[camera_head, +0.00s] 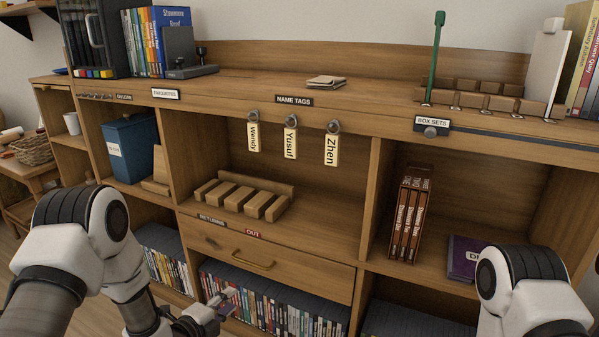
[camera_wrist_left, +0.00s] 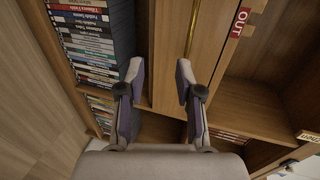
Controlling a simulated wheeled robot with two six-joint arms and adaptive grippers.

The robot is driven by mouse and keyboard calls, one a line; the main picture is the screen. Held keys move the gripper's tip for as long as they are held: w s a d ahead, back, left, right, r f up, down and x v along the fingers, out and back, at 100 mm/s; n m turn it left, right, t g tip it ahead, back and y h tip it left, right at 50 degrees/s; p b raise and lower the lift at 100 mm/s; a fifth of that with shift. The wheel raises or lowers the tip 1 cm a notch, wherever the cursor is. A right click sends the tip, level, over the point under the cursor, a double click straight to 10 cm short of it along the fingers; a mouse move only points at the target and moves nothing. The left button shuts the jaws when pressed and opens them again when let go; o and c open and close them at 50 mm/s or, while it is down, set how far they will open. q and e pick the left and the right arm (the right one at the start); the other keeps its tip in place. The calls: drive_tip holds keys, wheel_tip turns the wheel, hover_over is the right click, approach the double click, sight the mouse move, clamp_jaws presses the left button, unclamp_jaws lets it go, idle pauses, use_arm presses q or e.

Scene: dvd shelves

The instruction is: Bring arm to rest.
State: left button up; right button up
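My left arm (camera_head: 95,225) comes in from the left and reaches down in front of the shelf unit. My left gripper (camera_head: 224,302) is low, in front of the DVD row below the drawer (camera_head: 265,262). In the left wrist view the left gripper (camera_wrist_left: 159,75) has its two fingers apart, with nothing between them. My right arm (camera_head: 522,285) shows only as a joint and link at the lower right. The right gripper is out of the picture.
The wooden shelf unit (camera_head: 365,215) fills the view. Three name tags hang under its top (camera_head: 290,142). A DVD row (camera_wrist_left: 97,35) lies close to the left gripper.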

use_arm(q)
drive_tip(key=s+f+n+g+y, duration=0.3)
drive_tip(key=s+f+n+g, duration=0.35)
drive_tip(key=s+f, duration=0.95)
drive_tip(key=s+a+n+g+y, duration=0.25)
drive_tip(key=s+n+g, duration=0.45)
drive_tip(key=s+n, duration=1)
drive_tip(key=s+r+m+p, duration=0.1)
drive_tip(key=s+r+p, duration=0.2)
drive_tip(key=r+p, duration=3)
drive_tip(key=shift+a+p, duration=0.15)
drive_tip(key=shift+p, duration=0.35)
